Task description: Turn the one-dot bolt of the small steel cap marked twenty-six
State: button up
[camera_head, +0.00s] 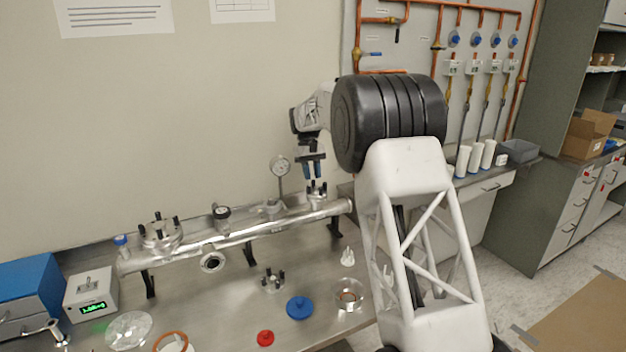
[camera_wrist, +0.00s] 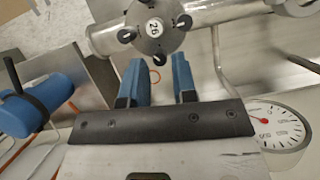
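The small steel cap marked 26 (camera_wrist: 149,40) is at the top of the wrist view, on a steel pipe, with several black bolts around its white label. The black bolt nearest my fingers (camera_wrist: 159,59) is at the cap's lower edge; the dot marks are too small to read. My gripper (camera_wrist: 158,72) has two blue fingers spread apart, with nothing between them, just short of the cap in the picture. In the head view my gripper (camera_head: 312,176) points down above the cap (camera_head: 317,199) at the right end of the manifold pipe. Contact is not visible.
A dial gauge (camera_head: 280,166) stands left of the cap and also shows in the wrist view (camera_wrist: 281,127). A larger bolted flange (camera_head: 160,236) is further left on the pipe (camera_head: 262,231). A blue disc (camera_head: 299,307), red cap (camera_head: 265,338) and steel ring (camera_head: 348,296) lie on the bench.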

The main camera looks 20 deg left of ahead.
jog(key=shift+x, duration=1)
grip_shut()
jog(key=shift+m, duration=0.8)
jog(key=shift+y, duration=0.3)
grip_release()
